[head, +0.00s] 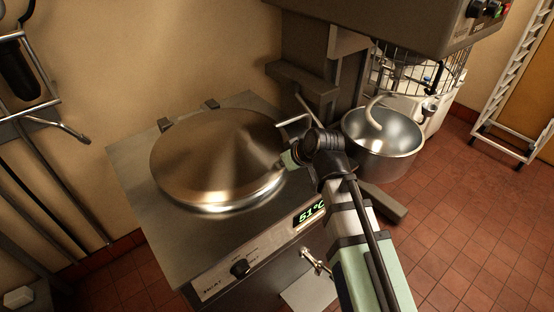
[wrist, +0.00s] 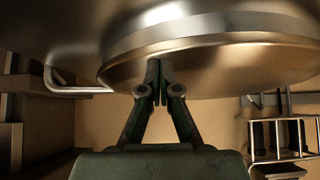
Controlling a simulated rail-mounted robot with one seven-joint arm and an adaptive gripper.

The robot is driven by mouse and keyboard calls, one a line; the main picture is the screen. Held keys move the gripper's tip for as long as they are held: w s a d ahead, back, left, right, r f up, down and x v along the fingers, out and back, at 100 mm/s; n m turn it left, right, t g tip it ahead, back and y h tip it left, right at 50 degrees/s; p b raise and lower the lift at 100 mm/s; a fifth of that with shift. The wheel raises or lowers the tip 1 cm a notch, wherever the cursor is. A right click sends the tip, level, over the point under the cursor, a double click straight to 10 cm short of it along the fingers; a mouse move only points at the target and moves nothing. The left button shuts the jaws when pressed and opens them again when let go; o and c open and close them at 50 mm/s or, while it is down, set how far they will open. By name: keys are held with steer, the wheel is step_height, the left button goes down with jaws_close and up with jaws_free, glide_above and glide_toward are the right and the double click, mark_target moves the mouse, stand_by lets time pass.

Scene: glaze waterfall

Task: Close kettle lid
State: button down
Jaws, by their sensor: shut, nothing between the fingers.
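The kettle lid (head: 215,150) is a broad, shallow metal dome lying over the round kettle in the head view. It looks flat or nearly so; I cannot tell whether its rim is fully seated. A bent metal handle (head: 292,121) shows by its right edge. My gripper (head: 288,160) is at the lid's right edge. In the wrist view, my gripper (wrist: 160,70) is shut and empty, its fingertips overlapping the shiny lid (wrist: 215,50) in the picture. Contact cannot be told. The handle (wrist: 75,89) shows to the left there.
The kettle body's front panel has a knob (head: 239,268) and a green temperature display (head: 311,213). A mixer bowl (head: 383,147) with a hook stands close to the right of my arm, under the mixer head (head: 400,22). A metal rack (head: 515,90) stands far right.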

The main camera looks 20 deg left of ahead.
steer(key=shift+s+d+f, duration=0.25)
steer(key=shift+d+f, duration=0.1)
steer(key=shift+f, duration=0.35)
steer(key=w+a+r+v, duration=0.1)
steer(key=a+r+v, duration=0.1)
steer(key=v, duration=1.1)
steer(key=shift+d+r, duration=0.2)
steer(key=shift+d, duration=0.05)
